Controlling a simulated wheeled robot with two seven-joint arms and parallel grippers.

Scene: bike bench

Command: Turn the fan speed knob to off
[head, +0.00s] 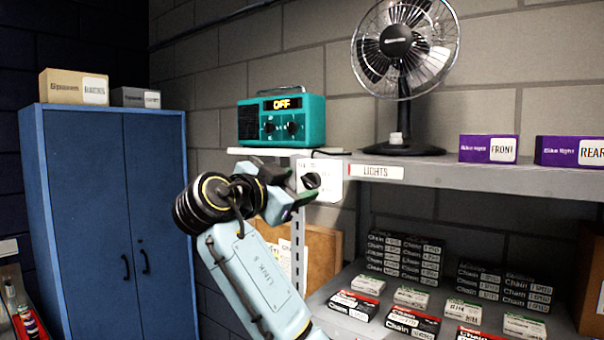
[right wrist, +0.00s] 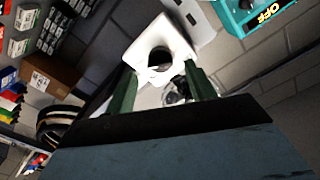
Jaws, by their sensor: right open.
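The fan speed knob (head: 311,180) is a dark round knob on a white plate (head: 329,188) at the left end of the shelf edge. In the right wrist view the knob (right wrist: 160,60) sits on its white plate, just beyond the fingertips and roughly between them. My right gripper (head: 297,190) is open, its green-tipped fingers close to the knob; contact cannot be told. The fan (head: 397,45) stands on the shelf above, with a dark pole and wire cage. The knob's pointer setting is too small to read. My left gripper is not in view.
A teal radio (head: 281,121) reading OFF stands on the shelf left of the fan. Purple boxes (head: 488,149) sit at the shelf's right. Chain boxes (head: 404,255) fill the lower shelf. A blue cabinet (head: 115,210) stands at left.

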